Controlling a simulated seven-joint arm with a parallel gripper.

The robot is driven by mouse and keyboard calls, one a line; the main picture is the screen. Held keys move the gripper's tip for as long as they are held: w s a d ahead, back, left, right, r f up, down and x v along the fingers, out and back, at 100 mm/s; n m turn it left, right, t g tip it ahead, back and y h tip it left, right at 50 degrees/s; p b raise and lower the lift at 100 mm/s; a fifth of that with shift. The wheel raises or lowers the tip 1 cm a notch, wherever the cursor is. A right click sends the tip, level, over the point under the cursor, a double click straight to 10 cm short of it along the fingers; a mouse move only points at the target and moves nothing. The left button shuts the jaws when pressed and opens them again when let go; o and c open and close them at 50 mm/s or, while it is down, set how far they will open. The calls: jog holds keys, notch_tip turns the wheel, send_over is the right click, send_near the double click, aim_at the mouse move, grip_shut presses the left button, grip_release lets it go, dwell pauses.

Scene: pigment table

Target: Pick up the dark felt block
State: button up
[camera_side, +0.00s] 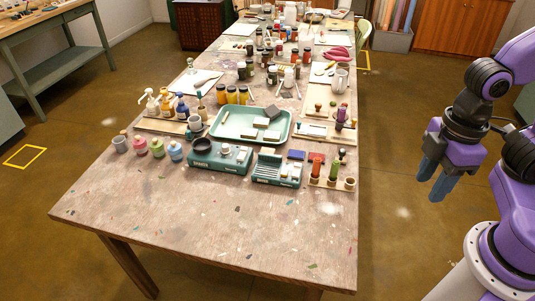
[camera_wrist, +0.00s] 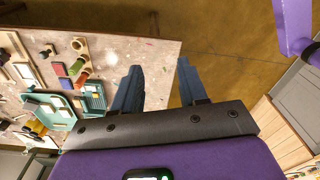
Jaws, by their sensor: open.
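A dark grey-brown block (camera_side: 272,111), apparently the felt block, sits in the right back part of the green tray (camera_side: 222,132) on the table. Paler blocks (camera_side: 262,122) lie in the tray in front of it. My gripper (camera_side: 432,184) is off the table's right side, well away from the tray, pointing down. Its two blue fingers are apart with nothing between them. They also show in the wrist view (camera_wrist: 160,66), over the table edge and the floor.
Two teal devices (camera_side: 218,158) stand in front of the tray. Stamps in a wooden holder (camera_side: 331,182) and ink pads stand to their right. Jars (camera_side: 232,96) and bottles crowd behind and left of the tray. The table's front (camera_side: 200,220) is clear.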

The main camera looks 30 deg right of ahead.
jog(key=w+a+y, duration=0.1)
jog(key=w+a, duration=0.6)
jog(key=w, duration=0.5)
jog(key=m+t+y, duration=0.2)
jog(key=m+t, duration=0.1)
send_over(273, 151)
jog(key=s+d, duration=0.5)
notch_tip(273, 151, down, 12)
jog(key=x, duration=1.7)
jog(key=shift+w+f, duration=0.1)
jog(key=shift+w, duration=0.25)
jog(key=c, duration=0.7)
